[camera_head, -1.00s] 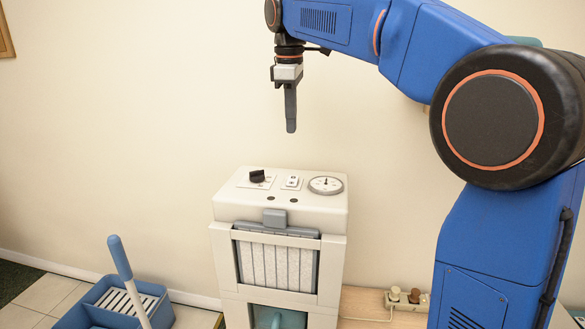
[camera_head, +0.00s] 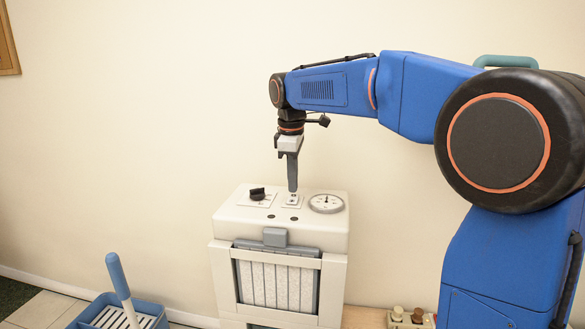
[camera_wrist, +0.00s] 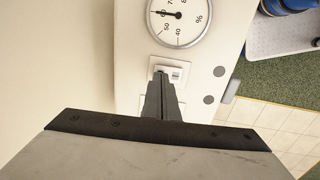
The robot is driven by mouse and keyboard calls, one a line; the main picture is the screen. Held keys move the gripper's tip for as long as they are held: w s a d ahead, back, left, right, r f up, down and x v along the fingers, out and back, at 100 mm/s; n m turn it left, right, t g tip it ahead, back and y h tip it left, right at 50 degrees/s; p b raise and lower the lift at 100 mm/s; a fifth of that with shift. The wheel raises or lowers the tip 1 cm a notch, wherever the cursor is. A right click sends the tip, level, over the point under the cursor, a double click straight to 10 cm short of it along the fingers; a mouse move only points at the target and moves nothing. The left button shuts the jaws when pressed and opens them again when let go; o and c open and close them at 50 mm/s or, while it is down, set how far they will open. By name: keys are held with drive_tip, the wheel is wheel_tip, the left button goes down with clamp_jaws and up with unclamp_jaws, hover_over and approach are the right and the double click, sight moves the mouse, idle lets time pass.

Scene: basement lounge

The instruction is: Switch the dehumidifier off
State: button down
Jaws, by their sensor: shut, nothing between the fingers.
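The dehumidifier (camera_head: 280,235) is a cream box with controls on its top. A white rocker switch (camera_head: 293,199) sits between a black knob (camera_head: 257,194) and a round gauge (camera_head: 326,203). My gripper (camera_head: 292,190) is shut and points down, its tip at or just above the switch; I cannot tell whether they touch. In the wrist view my gripper (camera_wrist: 161,80) overlaps the near part of the switch plate (camera_wrist: 174,72) and hides part of the switch. The gauge (camera_wrist: 178,16) with a % mark also shows there. The switch's position is not clear.
A socket strip with plugs (camera_head: 410,317) is at lower right. The wall (camera_head: 150,130) is close behind the dehumidifier. Two dark round spots lie on the top's front part.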

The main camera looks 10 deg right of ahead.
sight(291, 203)
drive_tip(key=shift+w+f, duration=0.1)
drive_tip(key=shift+f, duration=0.65)
drive_tip(key=shift+w+d+f, duration=0.1)
drive_tip(key=shift+f, duration=0.15)
drive_tip(key=shift+s, duration=0.2)
drive_tip(key=shift+s+a+r, duration=0.15)
drive_tip(key=shift+s+a, duration=0.2)
drive_tip(key=shift+s, duration=0.2)
drive_tip(key=shift+r, duration=0.1)
wheel_tip(291, 203, up, 14)
drive_tip(key=s, duration=0.1)
drive_tip(key=shift+s+a, duration=0.3)
